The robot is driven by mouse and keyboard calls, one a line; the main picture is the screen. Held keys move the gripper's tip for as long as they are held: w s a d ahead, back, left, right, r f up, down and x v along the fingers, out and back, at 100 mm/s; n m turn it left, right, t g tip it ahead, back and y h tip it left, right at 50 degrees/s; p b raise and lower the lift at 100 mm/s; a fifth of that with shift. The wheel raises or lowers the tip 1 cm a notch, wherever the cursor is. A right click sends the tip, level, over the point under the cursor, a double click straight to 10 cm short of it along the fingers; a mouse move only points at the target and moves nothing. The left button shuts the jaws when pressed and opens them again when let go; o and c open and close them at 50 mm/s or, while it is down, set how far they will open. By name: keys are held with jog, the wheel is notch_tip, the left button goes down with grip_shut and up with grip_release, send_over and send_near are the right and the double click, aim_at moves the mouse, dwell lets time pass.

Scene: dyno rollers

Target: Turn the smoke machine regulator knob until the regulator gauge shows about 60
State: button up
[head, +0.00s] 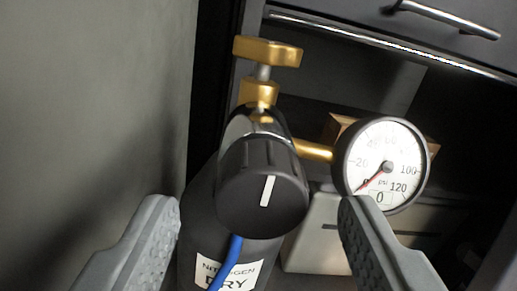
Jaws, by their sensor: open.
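The regulator knob (262,187) is a black ribbed cap with a white pointer line, which stands nearly upright and leans slightly right. It sits on a dark cylinder (200,225) labelled "Nitrogen dry". The regulator gauge (383,165) is a round white dial to the right of the knob, joined by a brass stem. Its red needle points to the lower left at 0, and its small readout shows 0. My gripper (258,205) is open, with one grey finger on each side of the knob, apart from it. The right finger overlaps the gauge's lower left edge in the view.
A brass valve handle (267,51) stands above the knob. A blue hose (228,262) runs down below the knob. A pale box (318,240) stands behind at the right. A drawer with a metal handle (447,19) is at the upper right. A plain grey wall (90,100) fills the left.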

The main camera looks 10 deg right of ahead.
jog(key=shift+w, duration=1.15)
jog(key=shift+c, duration=0.5)
jog(key=c, duration=0.9)
